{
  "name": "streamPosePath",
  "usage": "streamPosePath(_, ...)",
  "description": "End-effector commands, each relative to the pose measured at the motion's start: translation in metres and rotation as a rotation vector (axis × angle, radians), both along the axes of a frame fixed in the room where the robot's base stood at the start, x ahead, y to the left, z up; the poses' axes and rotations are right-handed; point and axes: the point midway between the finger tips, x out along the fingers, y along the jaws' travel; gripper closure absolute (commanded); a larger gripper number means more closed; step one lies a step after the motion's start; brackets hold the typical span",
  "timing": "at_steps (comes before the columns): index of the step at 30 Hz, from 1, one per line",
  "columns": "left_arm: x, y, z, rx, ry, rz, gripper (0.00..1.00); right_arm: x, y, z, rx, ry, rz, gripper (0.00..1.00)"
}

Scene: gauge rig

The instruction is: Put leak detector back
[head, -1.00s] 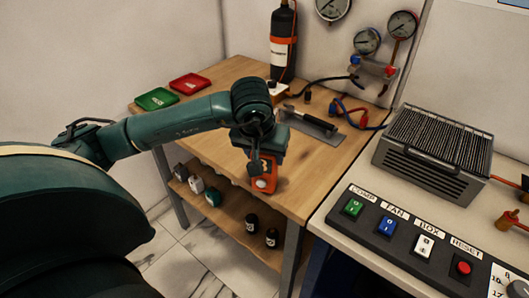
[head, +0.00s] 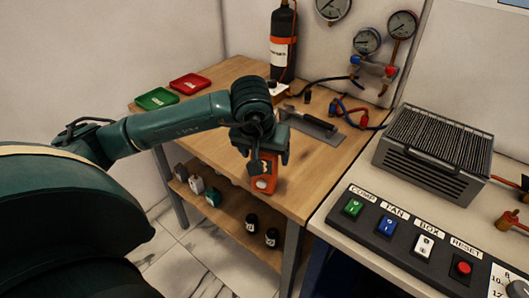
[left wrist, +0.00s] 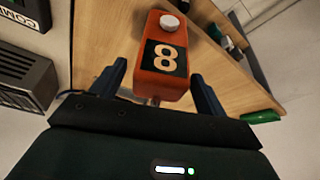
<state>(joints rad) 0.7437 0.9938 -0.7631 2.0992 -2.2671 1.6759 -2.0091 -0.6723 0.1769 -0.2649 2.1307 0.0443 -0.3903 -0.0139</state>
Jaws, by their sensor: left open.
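An orange box-shaped unit (head: 264,184) with a white knob is at the front edge of the wooden bench (head: 232,78). In the left wrist view the orange unit (left wrist: 163,75) shows a black label with an "8". It looks like the leak detector, though no name is legible. My left gripper (head: 268,160) is open around it. In the left wrist view my left gripper (left wrist: 158,84) has one finger on each side, with gaps to the unit. Its underside is hidden, so I cannot tell how it rests. My right gripper is out of view.
A black bottle (head: 283,45) stands at the back, with green (head: 157,99) and red (head: 190,83) trays at left. A switch panel (head: 402,236) and grey ribbed unit (head: 433,148) occupy the right.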

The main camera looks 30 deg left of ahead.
Motion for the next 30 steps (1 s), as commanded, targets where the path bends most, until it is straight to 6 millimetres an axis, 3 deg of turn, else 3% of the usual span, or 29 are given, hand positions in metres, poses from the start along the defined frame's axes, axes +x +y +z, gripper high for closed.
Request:
streamPosePath(12,-0.030,-0.010,0.080,0.001,-0.009,-0.002,0.26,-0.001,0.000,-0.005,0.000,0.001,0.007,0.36)
streamPosePath(18,-0.040,-0.013,0.103,0.000,-0.004,-0.002,0.26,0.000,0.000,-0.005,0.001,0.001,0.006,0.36)
streamPosePath(26,-0.044,-0.022,0.102,-0.038,0.015,-0.007,0.26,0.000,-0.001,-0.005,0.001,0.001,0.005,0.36)
streamPosePath(29,-0.053,-0.058,0.078,-0.204,0.094,-0.019,0.26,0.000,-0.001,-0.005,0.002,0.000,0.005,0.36)
streamPosePath(30,-0.062,-0.083,0.065,-0.318,0.154,-0.016,0.26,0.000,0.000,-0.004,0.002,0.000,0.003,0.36)
